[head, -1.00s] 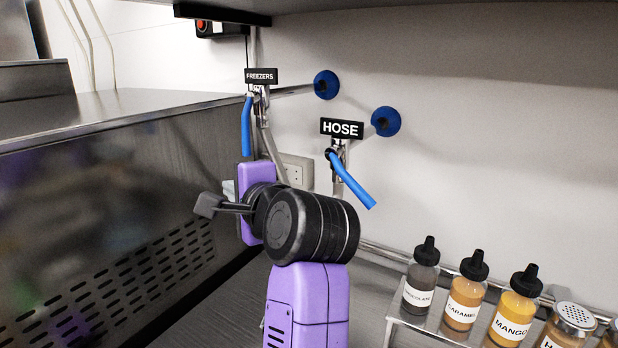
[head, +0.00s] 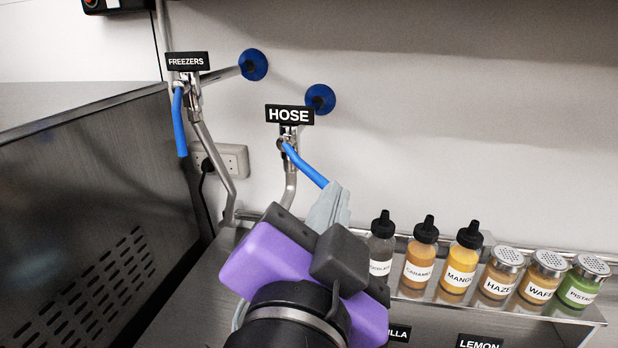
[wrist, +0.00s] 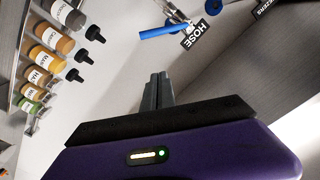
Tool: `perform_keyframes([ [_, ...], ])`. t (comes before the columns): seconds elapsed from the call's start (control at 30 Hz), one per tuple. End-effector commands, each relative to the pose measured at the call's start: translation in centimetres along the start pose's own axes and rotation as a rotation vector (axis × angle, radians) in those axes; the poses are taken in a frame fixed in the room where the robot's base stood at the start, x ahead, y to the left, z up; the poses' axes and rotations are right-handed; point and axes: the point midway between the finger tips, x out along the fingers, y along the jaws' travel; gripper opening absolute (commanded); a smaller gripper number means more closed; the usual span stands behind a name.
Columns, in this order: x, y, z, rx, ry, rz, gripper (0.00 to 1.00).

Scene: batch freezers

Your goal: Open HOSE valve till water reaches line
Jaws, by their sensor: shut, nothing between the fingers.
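The HOSE valve has a blue lever (head: 306,167) under the black HOSE sign (head: 289,115). The lever slants down to the right from its pivot; it also shows in the wrist view as a blue handle (wrist: 158,32). My gripper (head: 333,192) is shut and empty. In the head view its grey fingertips overlap the area just below the lever's free end; in the wrist view the fingertips (wrist: 158,76) stand apart from the lever. No water and no fill line show in these frames.
The FREEZERS valve (head: 179,120), its blue lever hanging down, is to the left. Blue round fittings (head: 253,64) are on the wall. A shelf (head: 575,310) with sauce bottles (head: 461,260) and shakers stands right. A metal machine (head: 90,210) with vents borders the left.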

Motion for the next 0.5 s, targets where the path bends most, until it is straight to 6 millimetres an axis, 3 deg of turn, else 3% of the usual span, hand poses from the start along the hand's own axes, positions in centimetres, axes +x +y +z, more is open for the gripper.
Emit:
perform_keyframes([
  [0.5, 9.5, -0.2, -0.2, 0.001, -0.003, 0.001, 0.00],
])
